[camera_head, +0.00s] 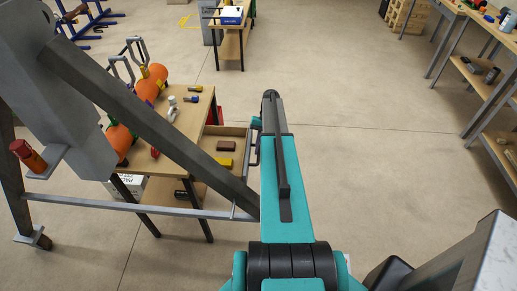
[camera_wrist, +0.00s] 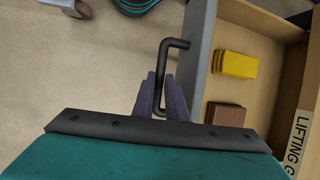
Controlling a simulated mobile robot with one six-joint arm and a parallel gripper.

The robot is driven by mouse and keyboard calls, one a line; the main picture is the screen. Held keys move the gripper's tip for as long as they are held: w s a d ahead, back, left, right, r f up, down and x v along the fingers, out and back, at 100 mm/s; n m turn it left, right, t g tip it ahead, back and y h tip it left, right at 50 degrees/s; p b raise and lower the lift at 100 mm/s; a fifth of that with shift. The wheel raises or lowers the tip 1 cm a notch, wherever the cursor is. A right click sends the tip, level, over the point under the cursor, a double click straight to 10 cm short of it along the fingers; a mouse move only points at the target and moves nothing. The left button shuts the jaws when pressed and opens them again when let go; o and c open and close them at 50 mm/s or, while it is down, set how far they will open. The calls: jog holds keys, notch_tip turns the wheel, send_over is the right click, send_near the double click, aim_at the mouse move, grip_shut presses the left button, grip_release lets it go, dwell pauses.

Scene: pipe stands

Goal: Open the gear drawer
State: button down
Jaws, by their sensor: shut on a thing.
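The gear drawer stands pulled out of the wooden workbench in the head view, its front (camera_head: 249,148) facing right. In the wrist view its grey front panel (camera_wrist: 197,60) runs up the middle, with the open interior to the right. A dark bent bar handle (camera_wrist: 163,60) sticks out from this front. My gripper (camera_wrist: 157,98) has its purple fingers shut on the handle. Inside the drawer lie a yellow block (camera_wrist: 234,64) and a brown block (camera_wrist: 225,114). A label reading "LIFTING" and a cut-off letter (camera_wrist: 298,140) shows at the right. My arm hides the fingers in the head view.
The workbench (camera_head: 165,165) holds orange rounded objects (camera_head: 120,137) and small tools. A grey slanted frame (camera_head: 140,100) stands in front of it. Another small table (camera_head: 230,42) is behind, and shelving (camera_head: 490,90) stands at the right. The floor right of the drawer is clear.

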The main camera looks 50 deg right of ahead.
jog(key=shift+d+r, duration=0.1)
jog(key=c, duration=1.8)
grip_release()
jog(key=shift+w+a, duration=0.1)
jog(key=shift+a, duration=0.1)
jog(key=shift+o, duration=0.2)
jog(key=p+v, duration=0.5)
jog(key=v, duration=0.8)
jog(key=shift+d+r, duration=0.15)
jog(key=shift+r, duration=0.2)
